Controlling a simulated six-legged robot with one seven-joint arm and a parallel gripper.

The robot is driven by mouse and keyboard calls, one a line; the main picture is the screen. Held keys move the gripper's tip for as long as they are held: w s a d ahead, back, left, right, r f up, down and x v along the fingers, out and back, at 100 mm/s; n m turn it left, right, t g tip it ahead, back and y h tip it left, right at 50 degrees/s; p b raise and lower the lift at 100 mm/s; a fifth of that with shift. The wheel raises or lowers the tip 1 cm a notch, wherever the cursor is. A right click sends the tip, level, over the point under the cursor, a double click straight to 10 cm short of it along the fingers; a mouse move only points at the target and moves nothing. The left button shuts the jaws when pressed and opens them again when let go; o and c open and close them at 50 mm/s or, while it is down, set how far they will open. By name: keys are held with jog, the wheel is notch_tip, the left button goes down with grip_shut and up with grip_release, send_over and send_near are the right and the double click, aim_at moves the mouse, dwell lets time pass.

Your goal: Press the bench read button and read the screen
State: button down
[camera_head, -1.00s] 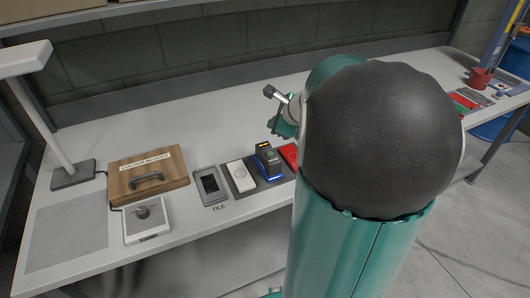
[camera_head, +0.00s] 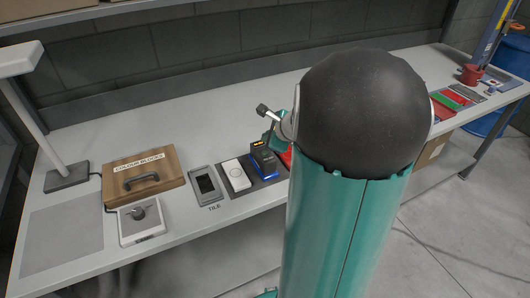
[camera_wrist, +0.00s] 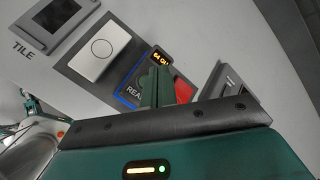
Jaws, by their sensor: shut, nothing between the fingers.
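A dark bench reader (camera_head: 262,158) with a blue edge and a lit orange screen (camera_head: 257,143) stands on a grey mat on the bench. In the wrist view the screen (camera_wrist: 160,58) shows orange text, partly cut off by my fingers; I make out "64" and then unclear letters. A "REA…" label (camera_wrist: 134,91) shows beside the fingers, its end hidden. My gripper (camera_wrist: 156,78) is shut and empty, its green fingers over the reader. I cannot tell whether they touch it. No read button shows clearly; the fingers cover part of the reader.
A white unit with a round mark (camera_head: 235,175) and a "TILE" tray (camera_head: 205,185) lie left of the reader. A red item (camera_wrist: 184,91) lies just right of the fingers.

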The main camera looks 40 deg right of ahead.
aim_at(261, 150)
jog(key=shift+f, duration=1.5)
jog(key=shift+f, duration=0.1)
dwell(0.8)
jog(key=shift+f, duration=0.3)
jog(key=shift+f, duration=0.4)
dwell(0.6)
jog(key=shift+r, duration=0.85)
jog(key=shift+r, duration=2.5)
